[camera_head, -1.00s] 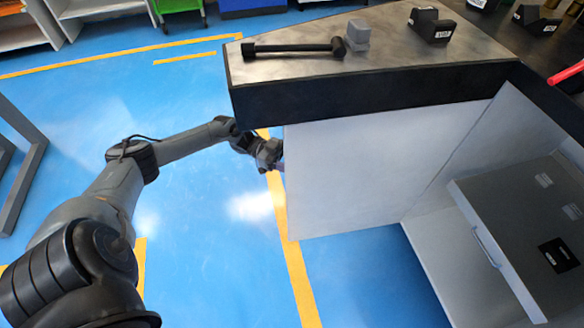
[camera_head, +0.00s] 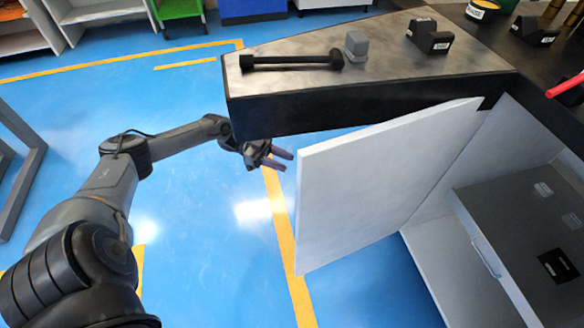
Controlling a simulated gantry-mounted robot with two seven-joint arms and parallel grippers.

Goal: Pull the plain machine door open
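The plain machine door (camera_head: 375,180) is a white flat panel below the worktop, swung out from the cabinet and standing partly open. Its free edge points left, toward my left gripper. My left gripper (camera_head: 287,160) is beside that free edge, just left of it, with two fingers spread and a gap between them. It looks empty and apart from the door. My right gripper is not in view.
The worktop (camera_head: 290,100) overhangs above the gripper and carries a black hammer-like tool (camera_head: 290,62) and small blocks. A grey drawer unit (camera_head: 530,230) with a handle is at the right. Blue floor (camera_head: 200,260) lies clear at left.

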